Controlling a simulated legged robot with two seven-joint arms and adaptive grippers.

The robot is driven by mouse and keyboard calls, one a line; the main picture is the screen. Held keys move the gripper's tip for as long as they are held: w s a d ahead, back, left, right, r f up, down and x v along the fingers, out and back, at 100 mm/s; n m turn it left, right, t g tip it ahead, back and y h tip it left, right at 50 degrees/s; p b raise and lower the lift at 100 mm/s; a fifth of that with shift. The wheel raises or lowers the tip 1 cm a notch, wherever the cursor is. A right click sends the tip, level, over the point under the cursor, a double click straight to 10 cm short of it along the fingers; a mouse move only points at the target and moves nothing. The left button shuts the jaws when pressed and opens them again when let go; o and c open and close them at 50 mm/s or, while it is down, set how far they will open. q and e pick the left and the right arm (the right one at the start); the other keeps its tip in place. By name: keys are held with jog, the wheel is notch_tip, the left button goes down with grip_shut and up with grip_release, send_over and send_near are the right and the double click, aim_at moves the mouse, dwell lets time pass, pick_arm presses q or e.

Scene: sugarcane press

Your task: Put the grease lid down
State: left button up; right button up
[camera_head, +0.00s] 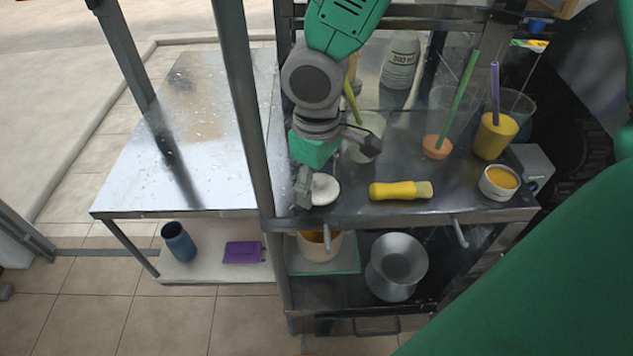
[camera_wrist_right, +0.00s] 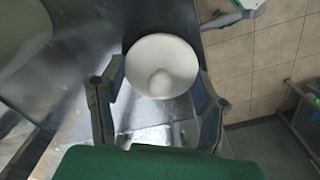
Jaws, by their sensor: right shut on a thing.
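The grease lid is a round white disc with a small central knob. It shows in the head view (camera_head: 325,188) near the front left of the dark metal shelf (camera_head: 400,215). My right gripper (camera_head: 310,183) is at the lid's left side there. In the right wrist view the lid (camera_wrist_right: 161,66) sits between the two fingers of my right gripper (camera_wrist_right: 158,95), which is shut on it. I cannot tell whether the lid touches the shelf. A small open tub with orange-yellow contents (camera_head: 500,181) stands at the shelf's right. My left gripper is not in view.
A post (camera_head: 238,90) rises left of the gripper. The metal table (camera_head: 215,120) is clear.

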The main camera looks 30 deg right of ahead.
aim_at(317, 178)
jog(key=shift+a+f, duration=0.15)
jog(key=shift+a, duration=0.05)
jog(key=shift+f, duration=0.1)
jog(key=shift+d+f, duration=0.35)
jog(key=shift+f, duration=0.2)
jog(key=o, duration=0.7)
jog(key=shift+s+a, duration=0.1)
jog(key=shift+o, duration=0.2)
jog(key=shift+a, duration=0.1)
jog(key=shift+r, duration=0.15)
jog(key=shift+r, duration=0.35)
notch_tip(317, 178, up, 12)
jog(key=p, duration=0.1)
jog(key=shift+r+p, duration=0.15)
jog(key=shift+p, duration=0.25)
